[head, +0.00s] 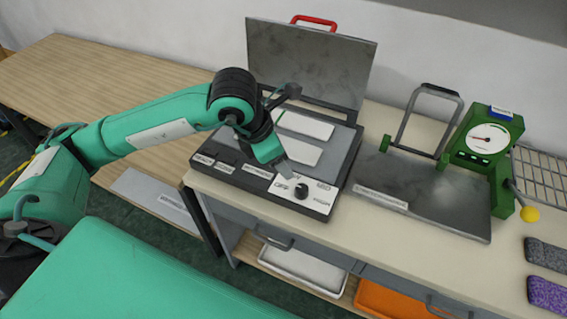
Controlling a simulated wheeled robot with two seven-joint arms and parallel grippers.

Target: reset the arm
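My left arm reaches in from the left. Its gripper (286,170) points down over the front part of a black press machine with a raised grey lid (310,65). The fingertips are just above and behind a black knob (302,190) on the white control panel, close to it; I cannot tell if they touch. The fingers are small and seen at an angle, so I cannot tell if they are open or shut. No held object shows. My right gripper is not in view.
Two white pieces (302,124) lie on the press bed. To the right stand a grey plate (425,195) with a raised handle frame and a green dial gauge (487,138) with a yellow ball lever. Grey and purple knitted pieces (546,294) lie at the right edge. Drawers are below.

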